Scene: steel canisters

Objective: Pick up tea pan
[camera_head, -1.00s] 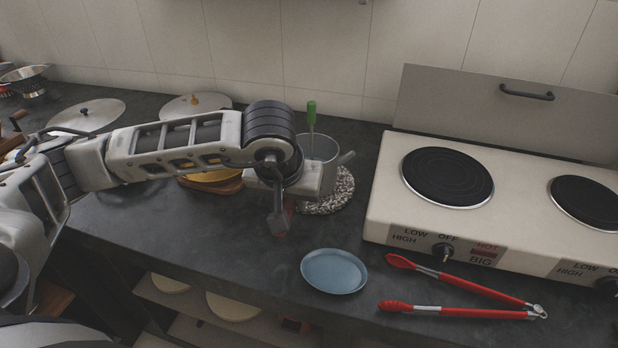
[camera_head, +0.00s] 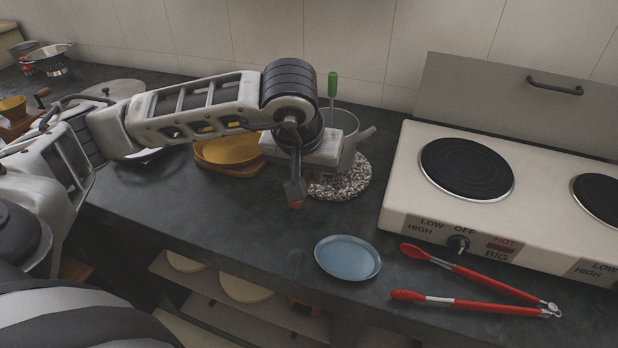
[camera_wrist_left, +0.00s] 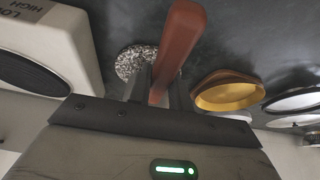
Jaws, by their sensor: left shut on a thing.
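The tea pan (camera_head: 350,140) is a grey metal pot with a spout at its right, over a speckled round mat (camera_head: 345,182) in the head view. My left gripper (camera_head: 296,190) is shut on the pan's red-brown handle, whose end shows just below the fingers. In the left wrist view the handle (camera_wrist_left: 180,40) runs up between the fingers, with the mat (camera_wrist_left: 128,62) beyond. The gripper hides part of the pan, and I cannot tell if it is clear of the mat. My right gripper is out of view.
A green-handled tool (camera_head: 332,86) stands in the pan. A cream hot-plate stove (camera_head: 400,205) is to the right. A blue plate (camera_head: 348,258) and red tongs (camera_head: 475,276) lie in front. A yellow dish (camera_head: 232,150) is to the left. Bare counter surrounds the blue plate.

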